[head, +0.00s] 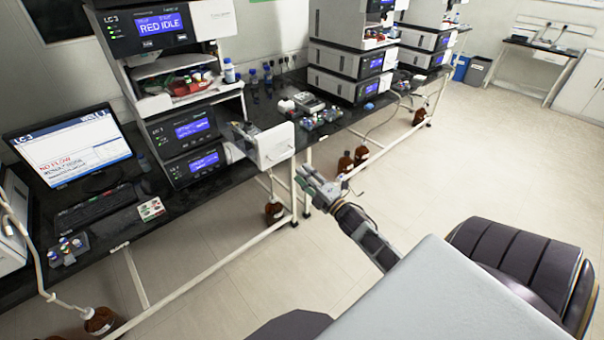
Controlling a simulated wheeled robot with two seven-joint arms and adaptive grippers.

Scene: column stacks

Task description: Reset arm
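My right gripper (312,182) is in the middle of the head view, at the end of my dark arm that reaches up from the lower right. It is over the floor in front of the bench, just right of an open white compartment door (272,146) on the LC-3 stack. I see nothing clearly held in it. Its fingers are too small to tell whether they are open or shut. My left gripper is not in view. The LC-3 stack (186,140) stands on the bench, and its top display reads RED IDLE.
The dark bench (165,215) carries a monitor (68,148), a keyboard (97,207) and more instrument stacks (345,75) further back. Brown bottles (273,209) stand below the bench on the floor. The floor (450,165) to the right is clear.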

